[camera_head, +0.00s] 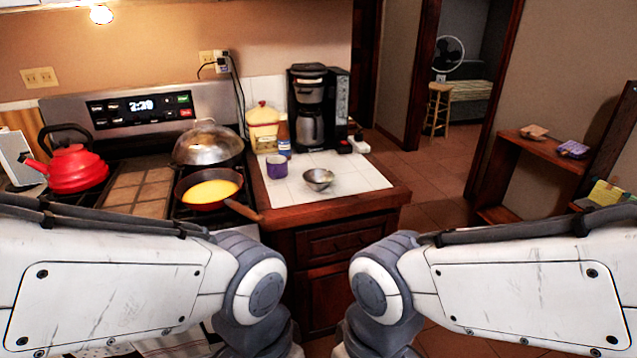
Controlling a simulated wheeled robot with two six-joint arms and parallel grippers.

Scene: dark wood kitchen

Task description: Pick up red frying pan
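The red frying pan (184,203) sits on the front right of the stove, with something yellow inside it. Its dark red outer wall shows at the left and front, and its brown wooden handle (243,210) points to the front right, toward the counter edge. Both my arms come in from the sides across the lower part of the view and bend down at the middle. Neither gripper is in view; both are below the frame. Nothing is seen touching the pan.
A lidded metal pan (208,146) stands right behind the frying pan. A red kettle (74,168) is at the stove's left. On the white-tiled counter (345,182) are a purple mug (276,167), a metal bowl (319,179) and a coffee maker (312,110). Open floor lies to the right.

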